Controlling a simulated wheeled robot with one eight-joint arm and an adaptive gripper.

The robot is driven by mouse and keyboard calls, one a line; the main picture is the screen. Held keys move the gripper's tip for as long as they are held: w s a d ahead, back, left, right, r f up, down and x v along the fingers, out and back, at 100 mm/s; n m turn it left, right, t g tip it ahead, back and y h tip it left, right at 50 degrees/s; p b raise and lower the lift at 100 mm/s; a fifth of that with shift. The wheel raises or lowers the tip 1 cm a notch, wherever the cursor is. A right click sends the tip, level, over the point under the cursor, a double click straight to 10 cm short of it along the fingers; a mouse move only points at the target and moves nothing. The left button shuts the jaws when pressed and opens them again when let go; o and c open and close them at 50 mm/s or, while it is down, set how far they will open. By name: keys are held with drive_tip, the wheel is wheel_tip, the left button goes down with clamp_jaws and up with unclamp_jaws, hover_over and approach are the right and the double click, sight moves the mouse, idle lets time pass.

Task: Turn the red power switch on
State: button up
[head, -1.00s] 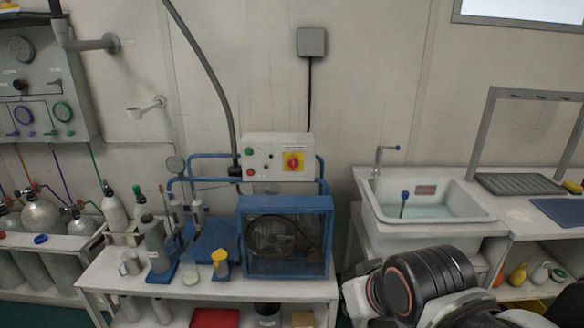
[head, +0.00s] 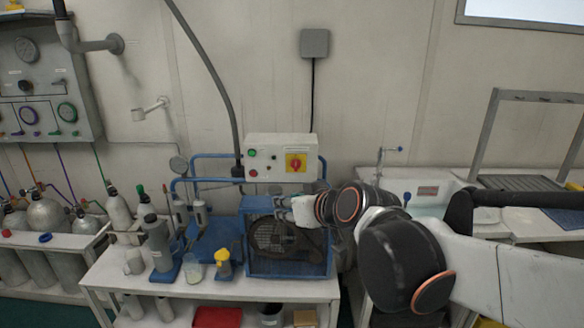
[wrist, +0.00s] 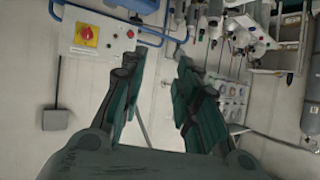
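The red power switch (head: 296,162) is a red rotary knob on a yellow plate. It sits at the right of the pale control box (head: 262,158) above the blue compressor. In the wrist view the red knob (wrist: 86,33) shows at the upper left, outside the space between my fingers. My gripper (head: 283,207) is in front of the compressor, below the switch and apart from it. In the wrist view its two dark green fingers (wrist: 158,88) are spread with nothing between them. The knob's exact setting is too small to tell.
Green and red buttons (head: 252,163) sit left on the box. Blue pipe rails (head: 207,156) and a grey hose (head: 222,95) run beside it. The compressor (head: 262,262) stands on a white bench (head: 160,290) with bottles. A sink (head: 425,190) is at right, partly behind my arm.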

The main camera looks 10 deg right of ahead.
sight(296, 166)
drive_tip(key=w+r+m+t+h+p, duration=0.1)
drive_tip(key=w+t, duration=0.2)
drive_tip(key=w, duration=0.7)
drive_tip(key=w+r+t+p, duration=0.1)
drive_tip(key=w+r+t, duration=0.15)
drive_tip(key=w, duration=0.75)
drive_tip(key=w+d+f+m+h+p, duration=0.1)
drive_tip(key=w+d+f+m+h, duration=0.1)
drive_tip(key=w+d+f+h, duration=0.45)
drive_tip(key=w+d+f+m+h, duration=0.1)
drive_tip(key=w+f+m, duration=0.15)
drive_tip(key=f, duration=0.75)
drive_tip(key=x, duration=0.4)
drive_tip(key=b+x, duration=0.1)
drive_tip(key=x, duration=0.4)
drive_tip(key=b+x, duration=0.1)
drive_tip(key=x, duration=0.3)
drive_tip(key=shift+w+d+r, duration=0.1)
drive_tip(key=shift+w+r, duration=0.1)
drive_tip(key=shift+r, duration=0.2)
clamp_jaws()
